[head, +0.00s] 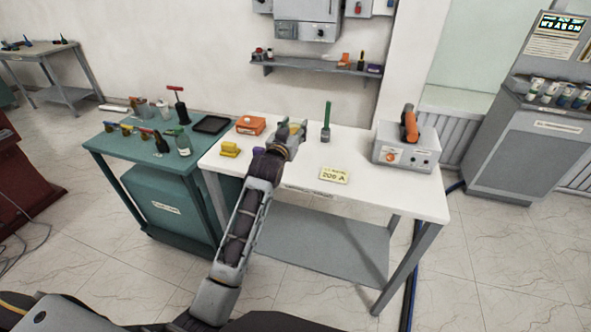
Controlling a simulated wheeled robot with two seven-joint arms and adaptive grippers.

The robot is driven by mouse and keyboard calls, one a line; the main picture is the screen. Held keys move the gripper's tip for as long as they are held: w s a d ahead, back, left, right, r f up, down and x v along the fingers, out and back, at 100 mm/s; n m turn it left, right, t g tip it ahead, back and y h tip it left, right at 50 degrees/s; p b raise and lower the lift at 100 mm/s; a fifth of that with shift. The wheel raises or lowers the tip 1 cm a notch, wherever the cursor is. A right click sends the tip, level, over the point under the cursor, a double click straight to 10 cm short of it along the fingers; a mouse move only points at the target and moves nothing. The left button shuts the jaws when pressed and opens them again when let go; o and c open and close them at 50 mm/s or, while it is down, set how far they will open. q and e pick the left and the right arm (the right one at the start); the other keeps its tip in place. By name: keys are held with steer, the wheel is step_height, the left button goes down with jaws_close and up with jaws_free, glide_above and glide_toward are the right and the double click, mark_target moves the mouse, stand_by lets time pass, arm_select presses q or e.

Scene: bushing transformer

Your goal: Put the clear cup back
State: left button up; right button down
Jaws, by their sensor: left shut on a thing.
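My left arm reaches up from the bottom of the head view to the white table (375,190). My left gripper (293,132) is over the back middle of that table. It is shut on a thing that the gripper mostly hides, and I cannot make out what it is. A small clear, cup-like vessel (163,109) stands at the back of the teal cart (103,143), left of the gripper. I cannot tell whether it is the task's cup. My right gripper is not in view.
Near the gripper are an orange box (250,125), yellow blocks (230,149), a green-handled tool in a holder (326,122) and a yellow label card (333,175). A grey device (405,148) stands at right. The table's front right is clear.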

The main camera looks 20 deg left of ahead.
arm_select(q)
steer(key=shift+w+a+f, duration=0.15)
steer(key=shift+w+f, duration=0.35)
steer(key=shift+f, duration=0.2)
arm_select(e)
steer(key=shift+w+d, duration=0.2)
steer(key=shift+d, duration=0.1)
arm_select(q)
step_height(320, 180, down, 6)
steer(key=shift+r, duration=0.1)
steer(key=shift+f, duration=0.25)
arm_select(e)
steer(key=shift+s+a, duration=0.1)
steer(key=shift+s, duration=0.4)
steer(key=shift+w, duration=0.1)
